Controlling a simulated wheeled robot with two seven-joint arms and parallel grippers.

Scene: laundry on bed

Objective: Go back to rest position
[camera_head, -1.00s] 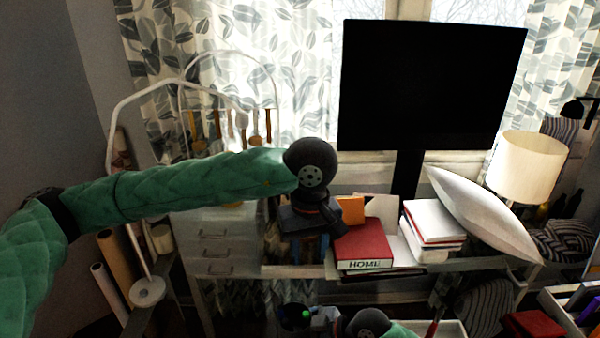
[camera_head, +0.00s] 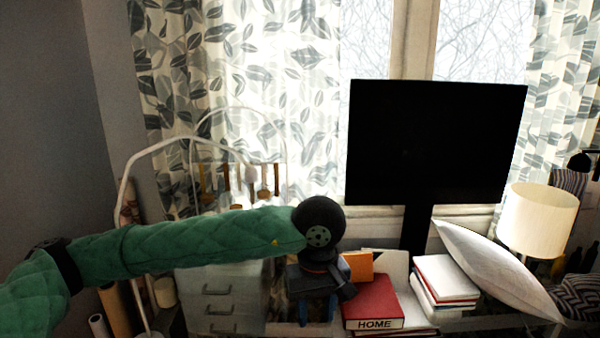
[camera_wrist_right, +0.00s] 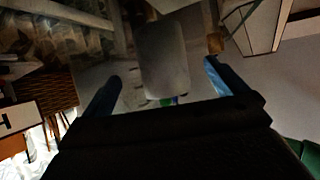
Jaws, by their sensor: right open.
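My left arm reaches in from the left of the head view, in a green quilted sleeve. My left gripper (camera_head: 316,308) hangs below its black wrist joint, in front of the desk and beside the red book. Its blue fingers are small and dim, so their opening is unclear. My right gripper (camera_wrist_right: 163,85) shows only in the right wrist view. Its two blue fingers stand wide apart, with nothing held between them. A pale grey flat shape lies beyond them. The right arm is not in the head view.
A red book marked HOME (camera_head: 373,303), white books (camera_head: 445,280), a black monitor (camera_head: 435,143), a white pillow (camera_head: 495,270) and a cream lamp (camera_head: 538,217) stand ahead. White drawers (camera_head: 222,297) are just behind the left arm. A wall closes the left side.

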